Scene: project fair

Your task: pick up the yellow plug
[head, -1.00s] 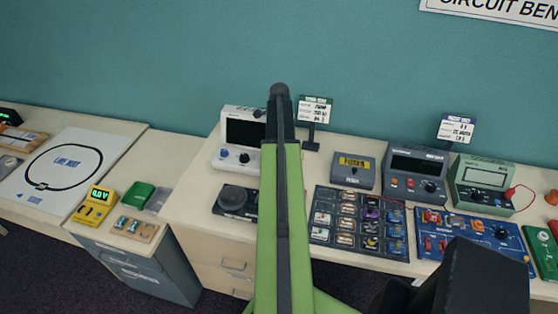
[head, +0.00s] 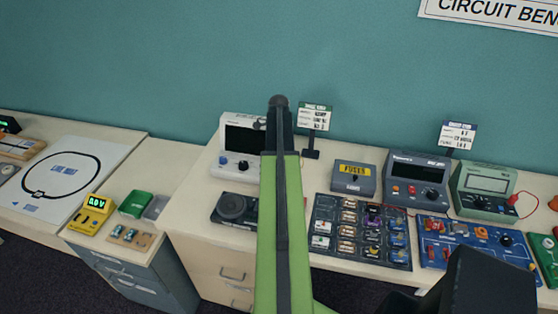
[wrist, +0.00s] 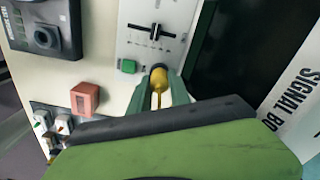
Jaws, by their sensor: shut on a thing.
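The yellow plug (wrist: 158,80) has a dark round end and shows in the wrist view, a little right of centre. My gripper (wrist: 160,90) is shut on it, with a green finger on either side. A thin yellow part runs down from the plug between the fingers. A white panel lies behind the plug; I cannot tell whether the plug touches it. In the head view my arm's green link hides the plug and the gripper.
In the wrist view, a green block (wrist: 127,66) and a reddish block (wrist: 84,98) are left of the plug. In the head view, a component tray (head: 318,257), a fuses box (head: 353,180) and a blue board (head: 458,258) stand on the right bench.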

